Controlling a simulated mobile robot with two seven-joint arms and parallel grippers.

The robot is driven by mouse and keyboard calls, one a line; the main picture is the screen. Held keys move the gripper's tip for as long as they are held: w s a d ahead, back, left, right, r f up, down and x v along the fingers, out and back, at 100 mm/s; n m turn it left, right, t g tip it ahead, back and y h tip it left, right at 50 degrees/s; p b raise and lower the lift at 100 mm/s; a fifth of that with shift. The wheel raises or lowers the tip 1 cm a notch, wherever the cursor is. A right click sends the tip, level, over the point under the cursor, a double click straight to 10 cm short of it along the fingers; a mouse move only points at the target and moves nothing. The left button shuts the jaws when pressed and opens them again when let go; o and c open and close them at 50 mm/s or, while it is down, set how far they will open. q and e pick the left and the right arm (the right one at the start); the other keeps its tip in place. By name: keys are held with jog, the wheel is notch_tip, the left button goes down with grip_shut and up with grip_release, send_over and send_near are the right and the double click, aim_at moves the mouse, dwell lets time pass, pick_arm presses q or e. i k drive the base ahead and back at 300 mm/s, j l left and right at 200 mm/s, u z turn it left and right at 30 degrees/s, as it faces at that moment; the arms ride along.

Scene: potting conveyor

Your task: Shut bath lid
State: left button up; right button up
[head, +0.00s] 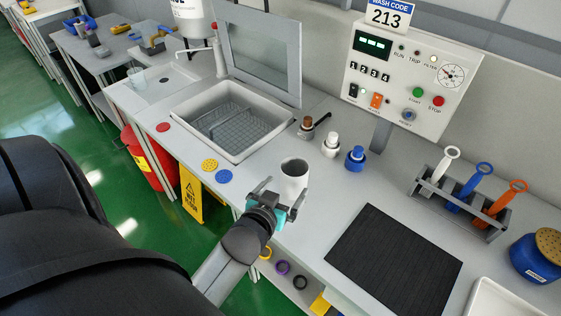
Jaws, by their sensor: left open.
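The bath (177,125) is a pale rectangular basin set in the bench, with a dark grid rack (222,122) inside. Its lid (260,52), a grey frame with a clear pane, stands upright along the back edge, so the bath is open. My left gripper (275,194) is open, at the front edge of the bench, to the right of and nearer than the bath, well away from the lid. A white cup (294,182) is just beyond the fingers; I cannot tell whether they touch it. My right gripper is out of view.
Red, yellow and blue discs (209,165) lie along the front edge. A black mat (394,262) and a tool rack (460,205) are at right. A tap column (218,55) stands left of the lid.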

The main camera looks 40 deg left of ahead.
aim_at(289, 30)
jog(key=u, duration=1.45)
